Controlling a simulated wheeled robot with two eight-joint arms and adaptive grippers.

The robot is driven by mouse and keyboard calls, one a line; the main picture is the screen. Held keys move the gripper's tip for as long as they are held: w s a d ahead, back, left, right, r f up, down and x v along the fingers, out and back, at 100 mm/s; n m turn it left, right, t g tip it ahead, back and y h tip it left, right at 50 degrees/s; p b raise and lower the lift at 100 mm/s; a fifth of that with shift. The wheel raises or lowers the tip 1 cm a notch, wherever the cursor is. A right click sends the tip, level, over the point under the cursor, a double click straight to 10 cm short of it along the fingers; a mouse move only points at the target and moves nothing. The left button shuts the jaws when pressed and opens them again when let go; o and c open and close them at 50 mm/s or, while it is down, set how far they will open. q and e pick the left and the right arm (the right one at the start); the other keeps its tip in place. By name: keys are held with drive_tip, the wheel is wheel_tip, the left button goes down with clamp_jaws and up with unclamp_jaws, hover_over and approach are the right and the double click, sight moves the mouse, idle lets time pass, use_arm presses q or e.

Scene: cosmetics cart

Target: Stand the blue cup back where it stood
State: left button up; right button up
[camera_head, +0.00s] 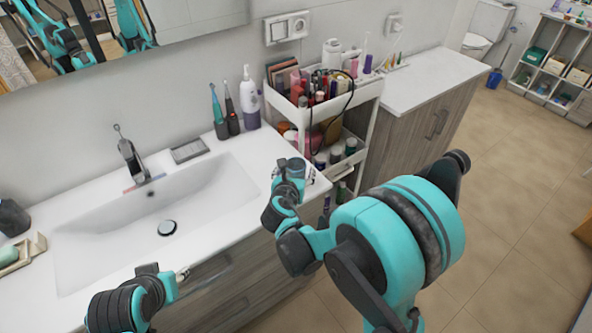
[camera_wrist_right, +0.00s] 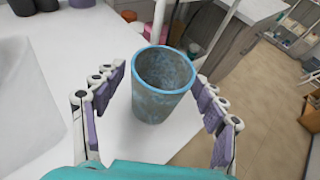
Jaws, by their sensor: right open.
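The blue cup (camera_wrist_right: 162,88) shows in the right wrist view, with a bright blue rim and a mottled grey-blue wall. It looks upright and empty, on the white countertop (camera_wrist_right: 118,135) near its right edge. My right gripper (camera_wrist_right: 160,100) is open, with its purple-padded fingers apart on both sides of the cup. In the head view my right gripper (camera_head: 303,174) is over the counter's right end; the cup is hard to make out there. My left gripper (camera_head: 184,273) is low at the front of the counter, and its jaws are too small to read.
A white cart (camera_head: 364,95) full of cosmetics stands just beyond the counter's right end. A sink (camera_head: 190,195), a purple-white pump bottle (camera_head: 250,105) and electric toothbrushes (camera_head: 218,115) are to the left and behind. A soap tray (camera_head: 30,250) sits at far left.

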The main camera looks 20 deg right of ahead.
drive_tip(key=shift+s+a+r, duration=0.1)
drive_tip(key=shift+s+r, duration=0.05)
drive_tip(key=shift+r, duration=0.1)
drive_tip(key=p+v, duration=0.3)
drive_tip(key=v, duration=0.8)
drive_tip(key=s+d+m+g+y, duration=0.2)
drive_tip(key=s+m, duration=0.6)
drive_tip(key=m, duration=0.7)
drive_tip(key=s+d+r+m+g+y, duration=0.1)
drive_tip(key=s+m, duration=0.7)
drive_tip(key=m, duration=0.8)
drive_tip(key=d+g+y, duration=0.1)
drive_tip(key=g+y, duration=0.1)
drive_tip(key=shift+d+r+y, duration=0.25)
drive_tip(key=shift+d+y, duration=0.15)
